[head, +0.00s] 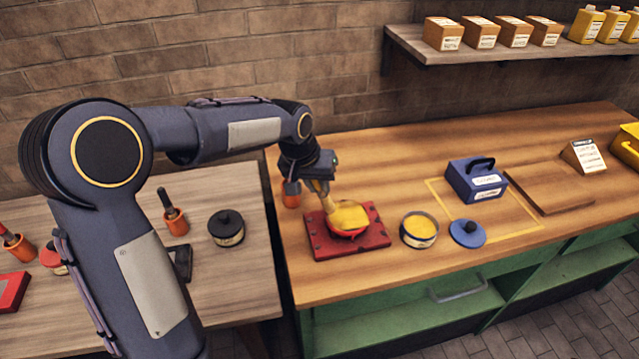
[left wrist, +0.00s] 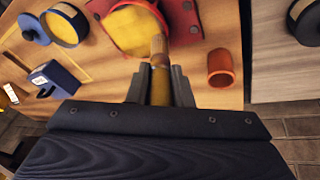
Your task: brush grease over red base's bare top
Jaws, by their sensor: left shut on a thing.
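The red base (head: 375,241) lies on the wooden bench, a square plate with a round raised middle. Yellow grease (head: 349,216) covers much of the raised top; a red rim shows at its front edge. My left gripper (head: 319,184) is above the base's back left part, shut on the brush (left wrist: 159,88). The brush points at the greased top; in the left wrist view its tip overlaps the yellow grease (left wrist: 130,30). I cannot tell whether the bristles touch. The open grease tin (head: 419,230), full of yellow grease, stands right of the base. My right gripper is out of view.
A blue lid (head: 467,233) and a blue box with a handle (head: 476,180) are right of the tin. An orange cup (head: 291,194) stands behind the base. A wooden board (head: 550,188) lies further right. The bench front is clear.

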